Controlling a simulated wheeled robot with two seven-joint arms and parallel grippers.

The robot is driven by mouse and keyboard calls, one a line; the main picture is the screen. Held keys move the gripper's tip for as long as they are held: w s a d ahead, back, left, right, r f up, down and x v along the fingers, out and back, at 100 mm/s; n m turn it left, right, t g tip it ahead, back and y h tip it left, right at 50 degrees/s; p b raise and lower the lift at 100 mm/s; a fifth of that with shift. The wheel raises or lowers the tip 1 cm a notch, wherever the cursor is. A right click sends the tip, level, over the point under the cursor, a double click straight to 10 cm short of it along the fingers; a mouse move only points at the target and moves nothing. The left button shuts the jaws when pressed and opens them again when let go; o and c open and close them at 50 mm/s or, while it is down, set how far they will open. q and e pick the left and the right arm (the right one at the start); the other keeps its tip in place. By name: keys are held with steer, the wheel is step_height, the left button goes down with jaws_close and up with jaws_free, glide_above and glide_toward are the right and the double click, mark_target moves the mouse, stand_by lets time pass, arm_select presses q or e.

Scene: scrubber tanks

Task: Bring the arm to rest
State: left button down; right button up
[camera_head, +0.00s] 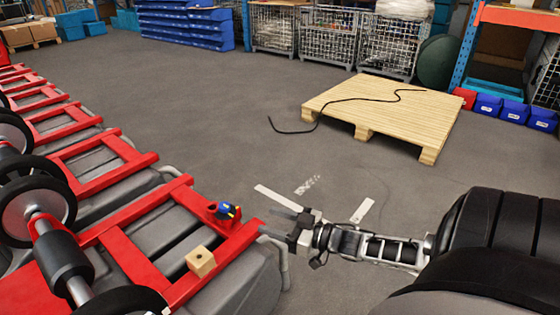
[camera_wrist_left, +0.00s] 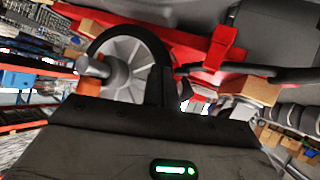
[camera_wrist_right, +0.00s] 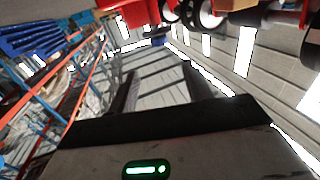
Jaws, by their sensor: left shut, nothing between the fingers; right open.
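My right gripper (camera_head: 272,223) is open and empty near the front end of the nearest red frame (camera_head: 140,255). It points left and its arm comes in from the right. In the right wrist view the two dark fingers (camera_wrist_right: 163,82) stand apart with nothing between them. My left gripper (camera_wrist_left: 168,88) is shut and empty in the left wrist view, where a wheel and a red frame show beyond its fingers. My left arm does not show clearly in the head view.
A wooden block (camera_head: 200,261) and a small blue-and-yellow part (camera_head: 226,210) sit on the red frame. More red-framed grey tanks (camera_head: 100,160) line the left. A wooden pallet (camera_head: 385,108) with a dark cable lies on the floor beyond. The floor between is mostly clear.

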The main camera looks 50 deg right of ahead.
steer(key=shift+s+d, duration=0.25)
steer(key=shift+s, duration=0.45)
